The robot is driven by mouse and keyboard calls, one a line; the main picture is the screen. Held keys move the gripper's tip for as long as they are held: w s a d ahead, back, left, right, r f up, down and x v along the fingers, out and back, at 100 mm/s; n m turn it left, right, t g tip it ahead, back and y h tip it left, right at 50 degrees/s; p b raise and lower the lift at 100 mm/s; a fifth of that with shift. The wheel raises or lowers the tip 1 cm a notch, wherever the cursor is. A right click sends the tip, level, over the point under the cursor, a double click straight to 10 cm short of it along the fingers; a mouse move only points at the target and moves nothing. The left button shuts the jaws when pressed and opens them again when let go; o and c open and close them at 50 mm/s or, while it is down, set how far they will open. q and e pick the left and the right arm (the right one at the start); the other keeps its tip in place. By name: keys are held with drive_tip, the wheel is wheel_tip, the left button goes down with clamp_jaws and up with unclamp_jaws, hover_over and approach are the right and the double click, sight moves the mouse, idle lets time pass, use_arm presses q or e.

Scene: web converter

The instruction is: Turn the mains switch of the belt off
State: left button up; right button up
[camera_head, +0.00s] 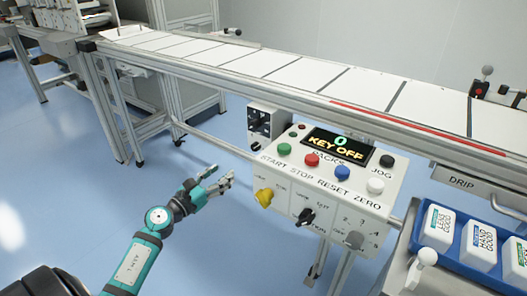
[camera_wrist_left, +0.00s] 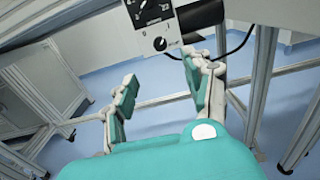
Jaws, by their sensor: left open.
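The belt (camera_head: 240,58) runs across the head view with white sheets on it. A small grey box (camera_head: 266,119) hangs under its near edge, left of the control panel, and carries dark switch parts. In the left wrist view, a box with a round black knob (camera_wrist_left: 160,43) on a pale face is ahead, near the top. My right gripper is not in view.
The control panel (camera_head: 284,167) has coloured buttons, a yellow knob (camera_head: 264,196), a black selector (camera_head: 306,217) and a display (camera_head: 337,145) reading "0 KEY OFF". A blue tray (camera_head: 470,267) of white packs stands at right. Metal legs stand under the belt; floor is free at left.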

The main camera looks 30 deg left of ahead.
sight(254, 148)
use_arm(q)
drive_tip(key=w, duration=0.5)
drive_tip(key=w+b, duration=0.1)
drive_tip(key=w, duration=0.4)
drive_tip(key=w+d, duration=0.1)
drive_tip(key=w, duration=0.4)
drive_tip(key=shift+f+b, duration=0.1)
drive_tip(key=shift+b, duration=0.2)
drive_tip(key=shift+w+d, duration=0.15)
drive_tip(key=shift+w, duration=0.5)
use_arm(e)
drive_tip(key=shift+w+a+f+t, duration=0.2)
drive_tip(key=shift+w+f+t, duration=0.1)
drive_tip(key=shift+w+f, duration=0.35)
use_arm(q)
clamp_jaws()
